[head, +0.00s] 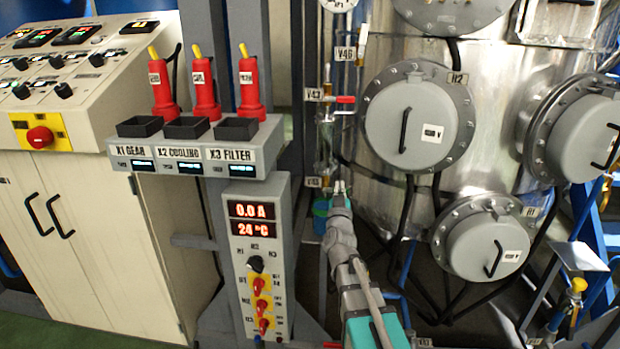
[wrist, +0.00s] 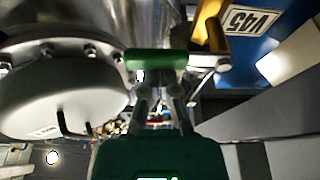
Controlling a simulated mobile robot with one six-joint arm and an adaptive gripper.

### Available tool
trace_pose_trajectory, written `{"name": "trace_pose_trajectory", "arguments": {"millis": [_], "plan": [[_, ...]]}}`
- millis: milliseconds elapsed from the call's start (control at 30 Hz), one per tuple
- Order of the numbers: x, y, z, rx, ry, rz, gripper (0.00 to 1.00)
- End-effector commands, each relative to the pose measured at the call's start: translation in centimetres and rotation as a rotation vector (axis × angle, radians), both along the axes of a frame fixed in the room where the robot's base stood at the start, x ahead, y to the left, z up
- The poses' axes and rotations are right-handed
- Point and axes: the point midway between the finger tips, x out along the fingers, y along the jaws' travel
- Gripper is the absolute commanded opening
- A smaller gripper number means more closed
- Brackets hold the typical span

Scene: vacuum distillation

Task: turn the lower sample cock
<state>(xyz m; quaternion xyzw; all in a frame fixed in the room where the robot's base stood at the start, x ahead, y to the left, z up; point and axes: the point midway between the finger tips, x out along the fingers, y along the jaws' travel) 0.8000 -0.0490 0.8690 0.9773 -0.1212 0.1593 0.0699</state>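The sample line carries an upper cock with a red lever (head: 345,99) beside label V43 (head: 314,94). Below it stands a glass section (head: 325,142), then label V45 (head: 313,182). The lower cock there is mostly hidden by my gripper (head: 340,190) in the head view. In the wrist view, label V45 (wrist: 250,19) is upside down. A green lever handle (wrist: 157,59) on a metal stem lies across the fingertips of my gripper (wrist: 158,85). The handle hides the tips, so I cannot tell whether they grip it.
A blue container (head: 320,215) stands just left of my gripper. A steel vessel (head: 385,190) with round flanged covers (head: 412,118) fills the right. A control box (head: 258,255) with knobs is at the left. Dark hoses (head: 407,220) hang near the vessel.

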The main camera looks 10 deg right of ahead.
Motion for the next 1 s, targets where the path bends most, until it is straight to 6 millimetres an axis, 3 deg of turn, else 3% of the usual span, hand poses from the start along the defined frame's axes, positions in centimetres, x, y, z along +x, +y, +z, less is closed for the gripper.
{"name": "trace_pose_trajectory", "arguments": {"millis": [467,1000], "plan": [[0.0,-0.4,0.5,0.0,0.001,-0.005,0.0],[0.3,-0.2,3.9,-0.001,0.001,-0.004,0.0]]}}
